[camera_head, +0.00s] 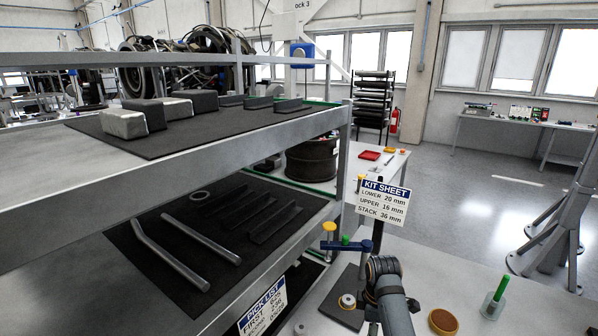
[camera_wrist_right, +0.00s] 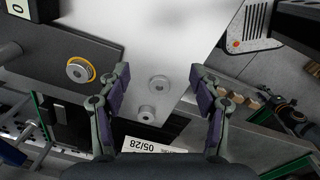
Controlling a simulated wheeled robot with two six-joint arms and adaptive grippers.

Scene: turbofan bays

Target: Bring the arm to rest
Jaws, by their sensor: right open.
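My right arm (camera_head: 390,295) rises from the bottom of the head view, right of the shelving, over the light worktable. Its gripper is hard to make out there. In the right wrist view my right gripper (camera_wrist_right: 162,90) is open, its two fingers wide apart with nothing between them. Beyond the fingers, two small metal rings, one (camera_wrist_right: 158,84) above the other (camera_wrist_right: 147,112), stand on the pale tabletop. My left gripper is not in view.
Metal shelving (camera_head: 345,125) stands close on the left, with grey blocks and rods on dark mats. A kit sheet sign (camera_head: 383,203) stands by the arm. A round brown-topped piece (camera_head: 442,322) and a green-handled tool (camera_head: 497,298) stand on the table's right. Open floor lies beyond.

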